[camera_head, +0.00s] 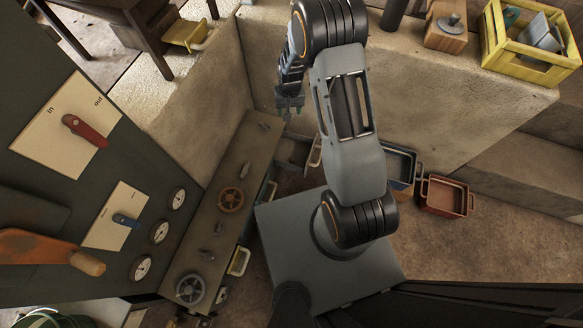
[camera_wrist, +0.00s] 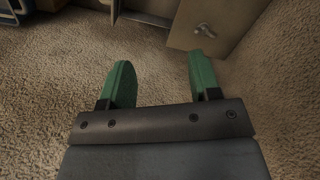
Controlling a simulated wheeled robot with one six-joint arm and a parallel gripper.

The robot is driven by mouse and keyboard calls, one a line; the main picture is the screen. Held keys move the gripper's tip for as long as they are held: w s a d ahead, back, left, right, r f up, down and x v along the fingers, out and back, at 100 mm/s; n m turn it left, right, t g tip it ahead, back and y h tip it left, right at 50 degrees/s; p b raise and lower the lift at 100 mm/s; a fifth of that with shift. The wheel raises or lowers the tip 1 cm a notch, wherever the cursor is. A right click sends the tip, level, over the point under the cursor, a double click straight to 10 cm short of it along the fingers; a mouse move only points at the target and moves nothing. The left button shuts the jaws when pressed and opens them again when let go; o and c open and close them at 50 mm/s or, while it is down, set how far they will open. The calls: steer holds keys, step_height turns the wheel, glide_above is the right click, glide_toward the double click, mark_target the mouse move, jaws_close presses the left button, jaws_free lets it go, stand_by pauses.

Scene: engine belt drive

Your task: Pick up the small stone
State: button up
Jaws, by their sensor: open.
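I cannot make out a small stone in either view. My gripper (camera_head: 290,104) hangs at the end of my arm in the upper middle of the head view, in front of the pale stone wall. In the wrist view my gripper (camera_wrist: 159,68) shows two green fingers spread apart with nothing between them. Rough brown ground lies beyond the fingers.
A bench with valve wheels (camera_head: 231,199) stands left of my arm. A red bin (camera_head: 446,196) sits on the floor at right. A yellow crate (camera_head: 531,62) stands on the ledge. A control panel with a red lever (camera_head: 85,131) fills the left.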

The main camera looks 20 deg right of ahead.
steer(key=g+b, duration=0.1)
steer(key=b, duration=0.7)
glide_toward(292, 159)
steer(key=shift+m, duration=0.4)
steer(key=f, duration=0.5)
steer(key=shift+s+a, duration=0.15)
steer(key=shift+a, duration=0.1)
steer(key=shift+s+d+f+b, duration=0.15)
steer(key=shift+f+b, duration=0.65)
steer(key=shift+f, duration=0.55)
steer(key=shift+s+a+f+b, duration=0.1)
steer(key=shift+f+b, duration=0.7)
steer(key=shift+f, duration=0.55)
steer(key=shift+r, duration=0.1)
steer(key=c, duration=1)
